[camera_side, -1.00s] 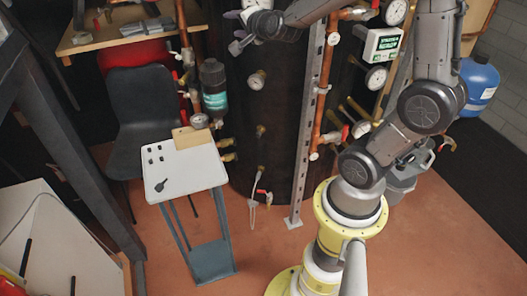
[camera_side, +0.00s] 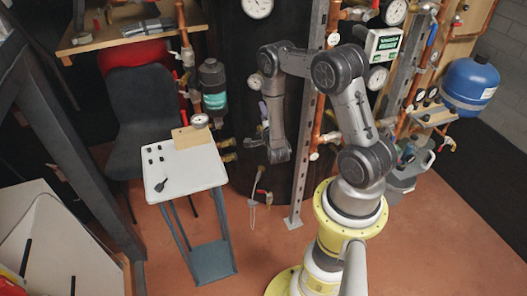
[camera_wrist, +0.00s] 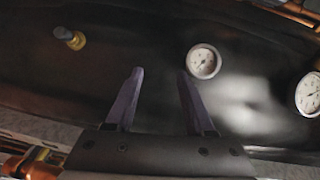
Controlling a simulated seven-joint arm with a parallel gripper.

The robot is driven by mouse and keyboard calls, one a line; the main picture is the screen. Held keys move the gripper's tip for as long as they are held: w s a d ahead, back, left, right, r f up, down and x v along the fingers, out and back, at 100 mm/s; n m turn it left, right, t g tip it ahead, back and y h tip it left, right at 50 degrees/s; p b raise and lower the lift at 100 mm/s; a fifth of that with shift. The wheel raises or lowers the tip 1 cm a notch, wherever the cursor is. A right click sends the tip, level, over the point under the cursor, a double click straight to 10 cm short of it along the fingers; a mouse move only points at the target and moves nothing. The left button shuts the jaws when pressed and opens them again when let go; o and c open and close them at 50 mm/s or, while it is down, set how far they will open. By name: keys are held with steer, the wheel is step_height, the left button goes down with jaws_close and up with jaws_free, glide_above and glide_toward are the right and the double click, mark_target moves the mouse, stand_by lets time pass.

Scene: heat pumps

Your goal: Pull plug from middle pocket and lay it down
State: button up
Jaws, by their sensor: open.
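My gripper (camera_side: 258,126) hangs in front of the dark tank, left of the metal upright in the side view. In the wrist view its two purple-grey fingers (camera_wrist: 160,85) are apart, with nothing between them. A small shelf (camera_side: 440,117) at the right carries several small dark round items (camera_side: 432,93); I cannot tell whether these are pockets or a plug. On the white-topped stand (camera_side: 205,178) lie several small black pieces (camera_side: 160,147) and a black paddle-shaped piece (camera_side: 161,186). No plug or middle pocket can be made out for certain. My gripper is well apart from the shelf and stand.
The dark tank (camera_wrist: 120,70) fills the wrist view, with a round gauge (camera_wrist: 204,62) and a brass fitting (camera_wrist: 69,38). Copper pipes (camera_side: 319,110) and a metal upright (camera_side: 304,150) stand close by. A blue vessel (camera_side: 470,82) is at the right.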

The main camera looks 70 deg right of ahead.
glide_toward(259, 136)
steer(key=shift+x, duration=4.65)
steer(key=shift+f, duration=0.15)
steer(key=shift+c, duration=0.3)
jaws_close()
